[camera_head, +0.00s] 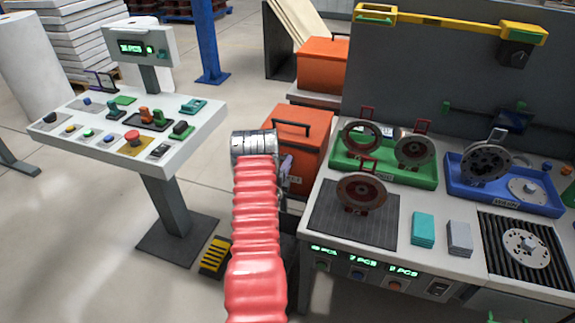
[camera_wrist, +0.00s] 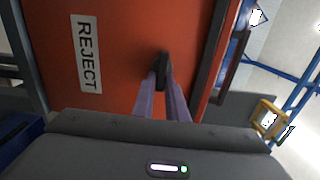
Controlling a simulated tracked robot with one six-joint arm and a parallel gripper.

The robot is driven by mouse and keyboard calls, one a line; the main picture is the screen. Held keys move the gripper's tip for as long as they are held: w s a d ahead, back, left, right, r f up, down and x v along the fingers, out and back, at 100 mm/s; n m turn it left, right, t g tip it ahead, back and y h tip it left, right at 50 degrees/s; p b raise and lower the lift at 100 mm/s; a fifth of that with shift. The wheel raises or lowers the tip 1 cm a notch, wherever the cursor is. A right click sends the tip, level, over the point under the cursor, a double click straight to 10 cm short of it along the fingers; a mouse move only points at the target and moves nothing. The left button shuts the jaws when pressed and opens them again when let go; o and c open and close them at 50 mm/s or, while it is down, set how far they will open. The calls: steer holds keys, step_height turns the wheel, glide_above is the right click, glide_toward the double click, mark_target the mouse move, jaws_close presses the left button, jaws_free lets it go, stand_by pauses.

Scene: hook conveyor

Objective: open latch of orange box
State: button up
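The orange box (camera_head: 300,135) with a black handle on its lid stands left of the workbench, beyond my arm. In the wrist view its orange face (camera_wrist: 120,50) fills much of the picture, with a white REJECT label (camera_wrist: 86,53). A small dark latch (camera_wrist: 162,66) stands out from that face. My gripper (camera_wrist: 162,88) has its two pale purple fingers on either side of the latch, and they appear closed on it. In the head view my gripper (camera_head: 286,167) is at the box's front, partly hidden by my arm.
A second orange box (camera_head: 323,65) stands behind. The workbench (camera_head: 310,235) on the right holds a green tray (camera_head: 385,170) and a blue tray (camera_head: 505,191) with wheel-like parts. A control console (camera_head: 150,125) stands left. Open floor lies between console and box.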

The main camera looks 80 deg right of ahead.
steer(key=o, duration=0.4)
steer(key=shift+a, duration=0.15)
steer(key=a, duration=0.9)
steer(key=w+a, duration=0.1)
steer(key=a, duration=0.3)
steer(key=shift+w+a+f, duration=0.1)
steer(key=shift+a, duration=0.15)
stand_by(0.4)
